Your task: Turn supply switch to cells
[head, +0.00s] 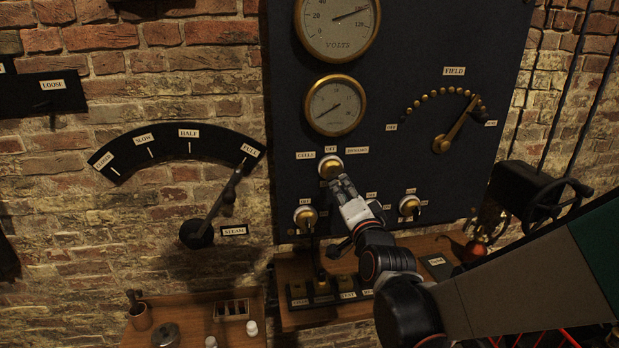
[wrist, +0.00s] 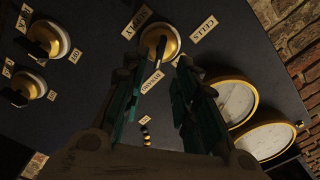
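The supply switch is a round brass knob (head: 330,167) on the dark panel. In the head view the CELLS label (head: 305,155) is at its upper left, OFF (head: 330,149) above it and DYNAMO (head: 357,150) at its upper right. In the wrist view the knob (wrist: 160,42) shows a dark handle across its face, seemingly towards the DYNAMO label (wrist: 152,82); its exact setting is hard to tell. My gripper (head: 342,182) is just below and right of the knob. In the wrist view its fingers (wrist: 157,70) are apart, with the knob beyond the gap between them. Contact is not visible.
Two smaller brass switches (head: 305,216) (head: 409,206) sit lower on the panel, either side of my arm. Two gauges (head: 335,105) (head: 337,28) are above the knob. The field lever (head: 455,125) is to the right. A wooden shelf (head: 300,318) juts out below the panel.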

